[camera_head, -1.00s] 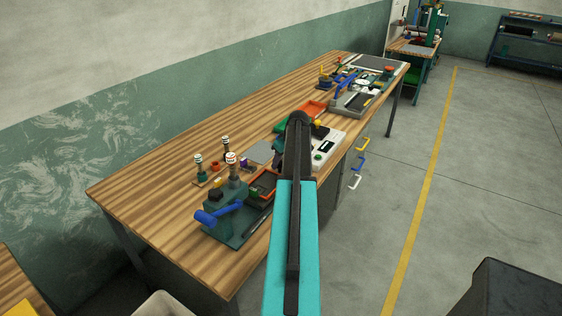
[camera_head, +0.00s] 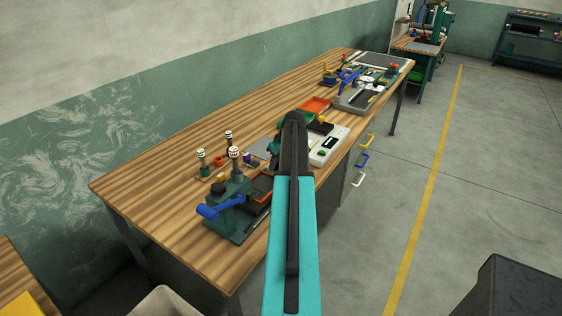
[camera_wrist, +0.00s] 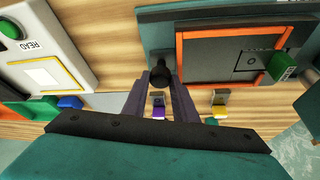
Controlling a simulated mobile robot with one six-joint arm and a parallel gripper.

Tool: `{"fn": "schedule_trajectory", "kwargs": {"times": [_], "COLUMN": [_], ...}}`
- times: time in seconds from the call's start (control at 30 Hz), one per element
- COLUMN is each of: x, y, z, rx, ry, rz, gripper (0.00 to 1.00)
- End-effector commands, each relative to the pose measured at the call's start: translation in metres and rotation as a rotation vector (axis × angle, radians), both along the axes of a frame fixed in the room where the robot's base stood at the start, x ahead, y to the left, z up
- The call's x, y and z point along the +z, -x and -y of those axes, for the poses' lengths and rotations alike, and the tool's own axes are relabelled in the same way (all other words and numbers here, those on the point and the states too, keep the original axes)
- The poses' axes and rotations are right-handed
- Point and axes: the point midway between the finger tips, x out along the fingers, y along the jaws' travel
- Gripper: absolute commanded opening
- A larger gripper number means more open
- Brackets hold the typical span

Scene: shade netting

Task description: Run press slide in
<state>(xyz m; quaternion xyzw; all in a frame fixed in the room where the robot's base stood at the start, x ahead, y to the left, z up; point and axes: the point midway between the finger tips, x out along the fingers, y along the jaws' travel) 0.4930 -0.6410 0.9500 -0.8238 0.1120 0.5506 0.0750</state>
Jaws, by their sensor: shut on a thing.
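The press (camera_head: 229,193) is a dark green fixture with a blue lever (camera_head: 220,211), on the near part of the long wooden bench. Its slide, a dark plate in an orange frame, shows beside it (camera_head: 262,186), partly hidden by my arm. In the wrist view the orange-framed slide (camera_wrist: 207,67) lies right of my fingers, on a dark green base. My gripper (camera_wrist: 161,82) is shut on a round black knob (camera_wrist: 160,69) at the slide's left side. My fingertips are hidden behind my arm in the head view.
A white device with a green button (camera_head: 327,150) stands just past my arm. Capped posts (camera_head: 201,163) stand left of the press. An orange tray (camera_head: 315,106) and more fixtures lie farther along the bench. The floor to the right is mostly open.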

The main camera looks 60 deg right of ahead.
Motion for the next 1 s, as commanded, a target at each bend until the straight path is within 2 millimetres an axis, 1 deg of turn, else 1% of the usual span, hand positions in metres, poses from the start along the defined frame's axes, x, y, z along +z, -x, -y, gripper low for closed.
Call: {"fn": "schedule_trajectory", "kwargs": {"times": [0.03,0.53,0.7,1.0], "x": [-0.001,0.0,0.0,0.0], "y": [0.001,0.0,0.0,-0.001], "z": [-0.009,-0.063,-0.071,-0.073], "rx": [0.0,0.0,0.0,0.003], "ry": [-0.001,-0.001,-0.002,-0.006], "rz": [0.0,0.001,0.001,0.001], "gripper": [0.0,0.0,0.0,0.0]}}
